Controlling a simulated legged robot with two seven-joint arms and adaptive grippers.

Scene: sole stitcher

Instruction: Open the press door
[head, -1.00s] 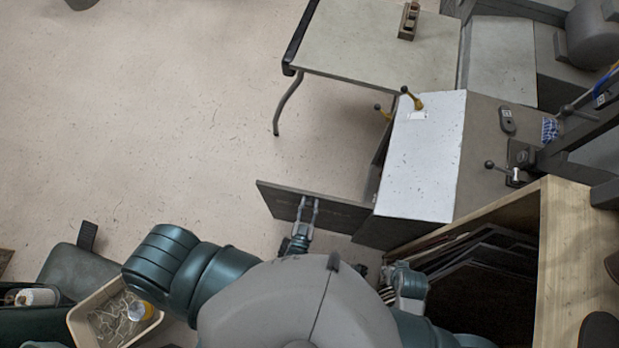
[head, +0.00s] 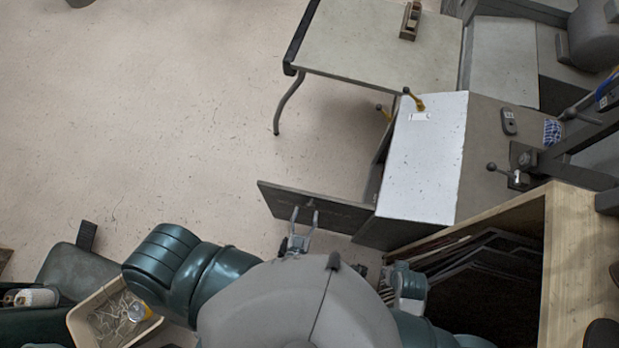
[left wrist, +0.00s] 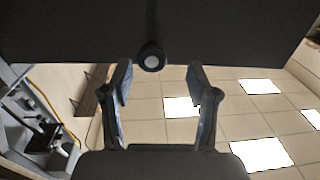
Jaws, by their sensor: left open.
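The press door (head: 275,200) is a dark flat panel. In the head view it stands swung out to the left from the front of the white-topped press (head: 425,160). The door also fills the top of the left wrist view (left wrist: 230,30). A round knob (left wrist: 151,59) on it shows just beyond and between my fingertips. My left gripper (head: 305,212) is open and empty, at the near side of the door. Its two spread fingers also show in the left wrist view (left wrist: 160,80). My right arm is partly in view at the bottom; its fingers are not clear.
A grey table (head: 375,40) stands behind the press. A wooden cabinet (head: 568,265) with dark sheets inside is at the right. A bin of scraps (head: 85,318) stands at the lower left. The floor left of the door is clear.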

